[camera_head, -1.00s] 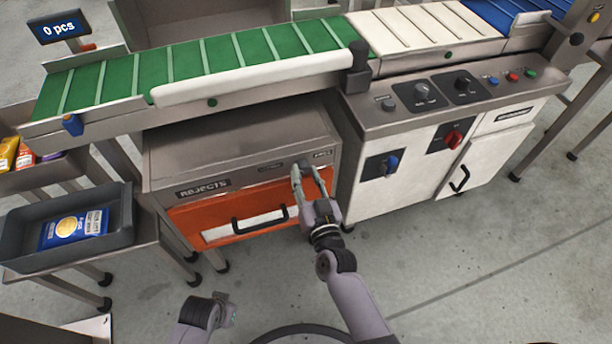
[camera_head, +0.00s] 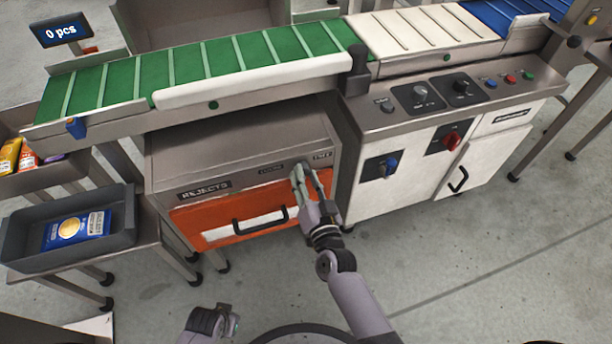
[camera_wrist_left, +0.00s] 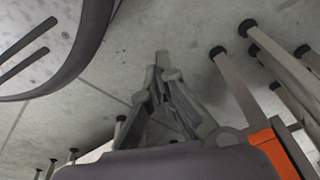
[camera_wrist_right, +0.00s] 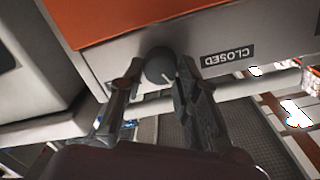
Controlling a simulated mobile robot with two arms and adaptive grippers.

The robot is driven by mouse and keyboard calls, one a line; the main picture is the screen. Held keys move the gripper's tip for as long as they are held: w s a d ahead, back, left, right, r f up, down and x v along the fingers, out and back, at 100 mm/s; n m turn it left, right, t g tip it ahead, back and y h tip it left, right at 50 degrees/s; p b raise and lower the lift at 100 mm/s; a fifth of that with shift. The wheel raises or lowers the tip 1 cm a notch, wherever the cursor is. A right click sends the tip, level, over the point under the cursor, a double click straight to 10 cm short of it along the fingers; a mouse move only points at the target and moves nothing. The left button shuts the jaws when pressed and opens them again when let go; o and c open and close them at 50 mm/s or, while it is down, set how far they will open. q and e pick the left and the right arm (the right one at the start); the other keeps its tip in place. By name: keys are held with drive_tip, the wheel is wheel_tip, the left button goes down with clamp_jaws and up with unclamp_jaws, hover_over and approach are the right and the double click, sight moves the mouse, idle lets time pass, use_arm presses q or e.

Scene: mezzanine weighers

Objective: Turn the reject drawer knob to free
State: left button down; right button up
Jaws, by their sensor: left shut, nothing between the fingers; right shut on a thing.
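The reject drawer knob (camera_wrist_right: 160,68) is a round dark knob with a light pointer line, on the grey panel of the reject unit. My right gripper (camera_wrist_right: 153,76) is shut on it, one finger at each side. A CLOSED label (camera_wrist_right: 228,56) appears upside down beside it in the right wrist view. In the head view my right gripper (camera_head: 302,172) mostly hides the knob, between the CLOSED label (camera_head: 271,168) and FREE label (camera_head: 322,155). The orange drawer (camera_head: 190,216) below looks shut. My left gripper (camera_wrist_left: 155,78) is shut and empty, low over the floor.
The black drawer handle (camera_head: 260,220) sticks out just below and left of my right gripper. The green conveyor (camera_head: 200,62) runs above the unit. A white cabinet (camera_head: 385,190) with blue and red switches stands to the right. A dark tray (camera_head: 120,225) stands left.

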use_arm(q)
drive_tip(key=shift+w+r+b, duration=0.25)
drive_tip(key=shift+r, duration=0.3)
drive_tip(key=shift+w+r+b, duration=0.2)
drive_tip(key=shift+r, duration=0.3)
use_arm(e)
drive_tip(key=m, duration=1.3)
drive_tip(key=shift+d+f+m+g, duration=0.1)
drive_tip(key=shift+d+m+g, duration=0.05)
drive_tip(key=shift+m+g, duration=0.2)
use_arm(q)
drive_tip(key=shift+w, duration=0.1)
use_arm(e)
drive_tip(key=o, duration=1.2)
drive_tip(key=shift+c, duration=0.2)
use_arm(q)
drive_tip(key=shift+d, duration=0.1)
